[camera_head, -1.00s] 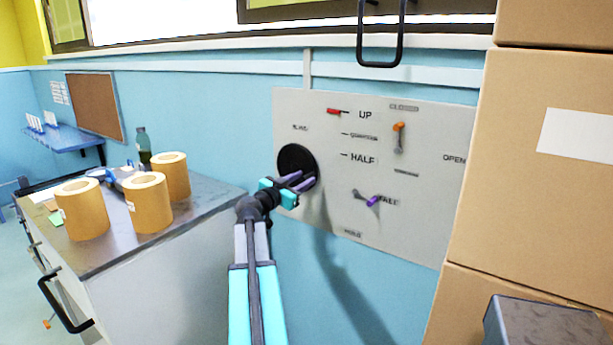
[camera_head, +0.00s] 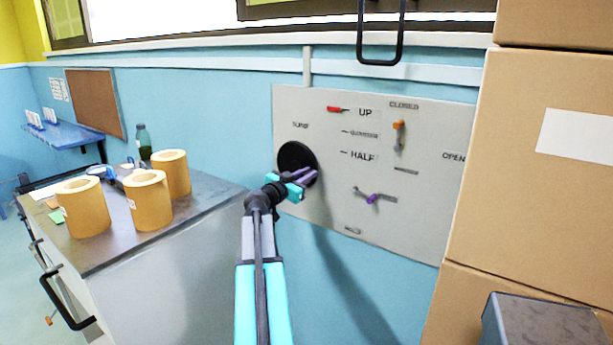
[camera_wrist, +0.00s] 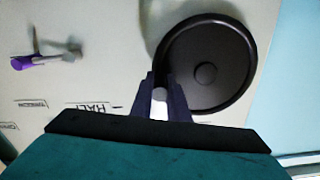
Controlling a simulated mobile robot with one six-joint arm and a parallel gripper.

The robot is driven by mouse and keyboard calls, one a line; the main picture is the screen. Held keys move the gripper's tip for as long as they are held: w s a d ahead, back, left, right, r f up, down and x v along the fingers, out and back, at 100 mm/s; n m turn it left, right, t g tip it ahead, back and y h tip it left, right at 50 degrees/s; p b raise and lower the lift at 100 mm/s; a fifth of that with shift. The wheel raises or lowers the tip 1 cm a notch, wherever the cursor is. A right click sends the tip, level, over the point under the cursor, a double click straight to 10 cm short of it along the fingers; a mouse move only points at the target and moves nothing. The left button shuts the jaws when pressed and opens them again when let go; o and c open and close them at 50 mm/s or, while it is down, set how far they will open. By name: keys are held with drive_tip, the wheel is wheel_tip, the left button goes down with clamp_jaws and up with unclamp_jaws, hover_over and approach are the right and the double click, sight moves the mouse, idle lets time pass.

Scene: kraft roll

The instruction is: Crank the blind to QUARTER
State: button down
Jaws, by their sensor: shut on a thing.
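A grey panel (camera_head: 250,99) hangs on the blue wall, with UP, a smaller blurred mark and HALF labelled down a scale. The red pointer (camera_head: 334,109) is level with UP. The black round crank wheel (camera_head: 291,155) is on the panel's left; it also fills the right of the wrist view (camera_wrist: 225,45). My gripper (camera_head: 308,176) is at the wheel's lower right edge.
An orange-tipped lever (camera_head: 399,126) and a purple-tipped lever (camera_head: 373,199) sit on the panel's right. Stacked cardboard boxes (camera_head: 540,215) stand at the right. A counter (camera_head: 190,205) with paper rolls (camera_head: 148,203) is at the left.

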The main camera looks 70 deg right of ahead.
drive_tip(key=shift+f+m+b, duration=0.4)
drive_tip(key=shift+f+b, duration=0.1)
drive_tip(key=shift+b, duration=1.3)
drive_tip(key=shift+f+b, duration=0.1)
drive_tip(key=shift+b, duration=0.35)
drive_tip(key=f+m+b, duration=0.1)
drive_tip(key=b, duration=0.4)
drive_tip(key=m+b, duration=0.2)
drive_tip(key=b, duration=0.2)
drive_tip(key=f+m+b, duration=0.1)
drive_tip(key=b, duration=0.4)
drive_tip(key=shift+w+d+f+b, duration=0.15)
drive_tip(key=shift+w+f+b, duration=0.1)
drive_tip(key=shift+f+b, duration=0.1)
